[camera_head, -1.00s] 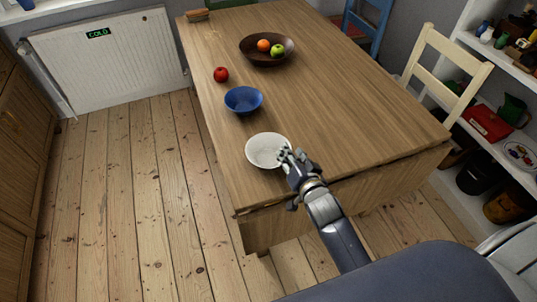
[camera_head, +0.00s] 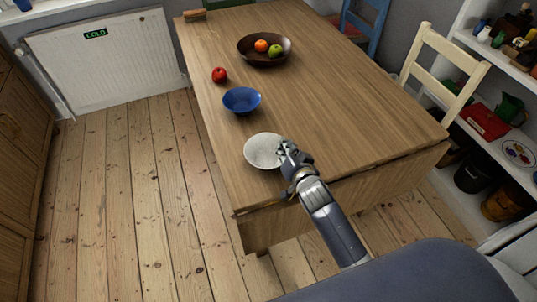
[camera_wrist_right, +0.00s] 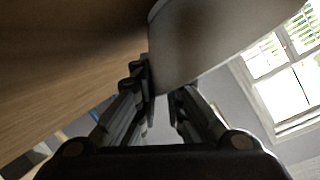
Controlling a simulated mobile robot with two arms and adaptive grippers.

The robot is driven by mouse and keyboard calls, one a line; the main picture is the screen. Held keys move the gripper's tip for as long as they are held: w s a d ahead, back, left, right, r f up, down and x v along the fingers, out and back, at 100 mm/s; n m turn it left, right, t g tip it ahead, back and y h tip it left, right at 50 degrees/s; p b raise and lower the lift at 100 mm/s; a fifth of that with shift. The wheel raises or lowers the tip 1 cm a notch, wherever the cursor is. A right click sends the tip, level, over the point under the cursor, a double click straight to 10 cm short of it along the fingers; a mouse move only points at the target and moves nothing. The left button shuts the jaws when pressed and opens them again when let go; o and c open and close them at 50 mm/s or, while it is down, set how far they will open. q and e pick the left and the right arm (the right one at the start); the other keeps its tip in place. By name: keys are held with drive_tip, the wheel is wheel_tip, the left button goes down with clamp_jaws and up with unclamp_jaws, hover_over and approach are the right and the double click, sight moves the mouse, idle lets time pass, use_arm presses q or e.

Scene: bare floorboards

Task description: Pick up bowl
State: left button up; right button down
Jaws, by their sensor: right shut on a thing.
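A white bowl (camera_head: 262,151) is at the near left part of the wooden table. A blue bowl (camera_head: 241,100) stands upright on the table behind it. My right gripper (camera_head: 284,153) is at the right rim of the white bowl and shut on it. In the right wrist view, the bowl's pale wall (camera_wrist_right: 190,45) lies between the two fingers (camera_wrist_right: 161,92). Whether the bowl touches the table is hard to tell. My left gripper does not show.
The wooden table (camera_head: 330,100) also holds a red apple (camera_head: 219,75) and a dark brown bowl (camera_head: 264,60) with fruit. A cream chair (camera_head: 440,75) stands at its right side. The table's right half is clear.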

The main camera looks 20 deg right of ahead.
drive_tip(key=shift+r, duration=0.1)
drive_tip(key=shift+r, duration=0.45)
wheel_tip(320, 180, up, 2)
drive_tip(key=shift+r, duration=0.1)
drive_tip(key=s+d+f+b+v, duration=0.1)
drive_tip(key=f+v, duration=0.2)
drive_tip(key=v, duration=1.2)
drive_tip(key=shift+s+a+b, duration=0.15)
drive_tip(key=shift+s+b, duration=0.25)
